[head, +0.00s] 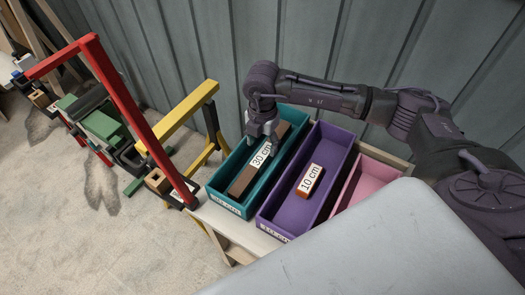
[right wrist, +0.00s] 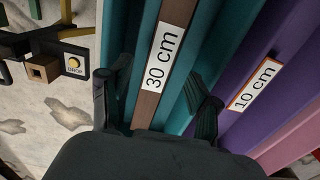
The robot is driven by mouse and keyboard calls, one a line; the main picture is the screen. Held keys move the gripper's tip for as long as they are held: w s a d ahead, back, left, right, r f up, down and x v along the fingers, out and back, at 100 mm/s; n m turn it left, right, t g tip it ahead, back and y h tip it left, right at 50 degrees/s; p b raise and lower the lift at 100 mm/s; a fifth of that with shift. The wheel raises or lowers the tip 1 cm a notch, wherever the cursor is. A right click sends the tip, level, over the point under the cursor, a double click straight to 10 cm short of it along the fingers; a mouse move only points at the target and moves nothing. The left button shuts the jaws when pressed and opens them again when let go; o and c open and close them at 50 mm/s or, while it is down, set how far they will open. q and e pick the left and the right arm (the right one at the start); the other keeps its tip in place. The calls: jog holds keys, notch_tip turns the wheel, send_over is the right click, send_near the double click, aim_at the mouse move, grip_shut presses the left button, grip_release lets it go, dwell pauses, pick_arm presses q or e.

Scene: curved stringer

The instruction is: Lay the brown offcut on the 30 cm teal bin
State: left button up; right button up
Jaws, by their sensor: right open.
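The brown offcut (head: 241,183), a long bar with a white "30 cm" label, lies lengthwise inside the teal bin (head: 229,208). In the right wrist view the offcut (right wrist: 146,106) runs between the two fingers, with the teal bin (right wrist: 120,98) around it. My right gripper (head: 263,138) is open, pointing down over the offcut's middle. Its fingers (right wrist: 158,80) stand on either side of the bar, with gaps showing. The fingers hide a small part of the offcut in the head view. My left gripper is not in view.
A purple bin (head: 272,217) holds a brown block (head: 309,181) labelled "10 cm". A pink bin (head: 368,186) stands to its right. Red (head: 125,95) and yellow (head: 180,118) frames rise at the left. A grey corrugated wall (head: 190,45) is close behind the bins.

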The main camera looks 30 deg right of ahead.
aim_at(263, 155)
notch_tip(263, 155, up, 8)
jog(key=shift+f+b, duration=0.25)
jog(key=shift+b, duration=0.1)
dwell(0.4)
